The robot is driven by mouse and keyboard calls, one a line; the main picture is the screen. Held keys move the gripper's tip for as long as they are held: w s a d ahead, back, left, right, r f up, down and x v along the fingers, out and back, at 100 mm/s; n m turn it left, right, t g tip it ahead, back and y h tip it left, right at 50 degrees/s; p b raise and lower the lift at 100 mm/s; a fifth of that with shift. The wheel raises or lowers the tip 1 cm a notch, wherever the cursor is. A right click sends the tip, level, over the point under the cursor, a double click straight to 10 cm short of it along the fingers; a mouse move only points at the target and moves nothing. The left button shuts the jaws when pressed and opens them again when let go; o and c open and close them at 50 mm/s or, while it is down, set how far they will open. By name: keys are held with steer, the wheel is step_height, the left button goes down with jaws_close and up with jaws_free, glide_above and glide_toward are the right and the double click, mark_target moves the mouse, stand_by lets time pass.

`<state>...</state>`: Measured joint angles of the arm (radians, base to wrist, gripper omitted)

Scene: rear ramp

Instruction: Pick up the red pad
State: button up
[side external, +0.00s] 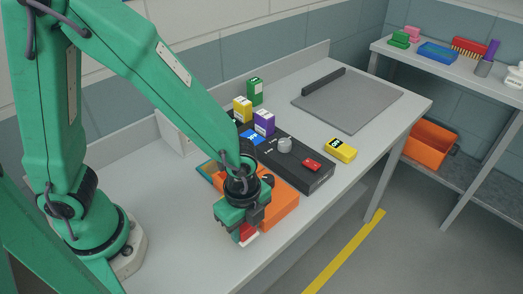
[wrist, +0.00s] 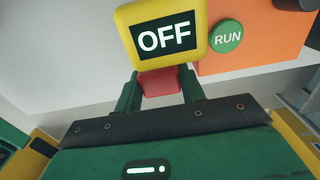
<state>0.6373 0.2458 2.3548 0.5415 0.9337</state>
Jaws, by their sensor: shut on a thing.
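The red pad (wrist: 160,81) sits between the two green fingers of my gripper (wrist: 160,90) in the wrist view, and the fingers are shut on it. A yellow plate marked OFF (wrist: 166,36) is directly beyond the pad and hides part of it; I cannot tell whether the two are joined. In the side external view my gripper (side external: 243,221) is low over the front edge of the table, and some red (side external: 244,232) shows at it. The fingertips are hard to make out there.
An orange box (side external: 284,207) with a green RUN button (wrist: 227,37) stands close beside my gripper. A black panel (side external: 318,181) with small parts lies behind it. Yellow (side external: 243,110), purple (side external: 264,122) and green (side external: 255,91) boxes stand farther back. The front left tabletop is clear.

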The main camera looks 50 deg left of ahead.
steer(key=shift+s+d+r, duration=0.1)
steer(key=shift+s+r, duration=0.05)
steer(key=shift+r, duration=0.35)
steer(key=shift+s+d+r, duration=0.1)
steer(key=shift+r, duration=0.4)
steer(key=s+d+r, duration=0.4)
steer(key=s+r, duration=0.2)
steer(key=s, duration=0.4)
steer(key=shift+s+r, duration=0.15)
steer(key=shift+r, duration=0.15)
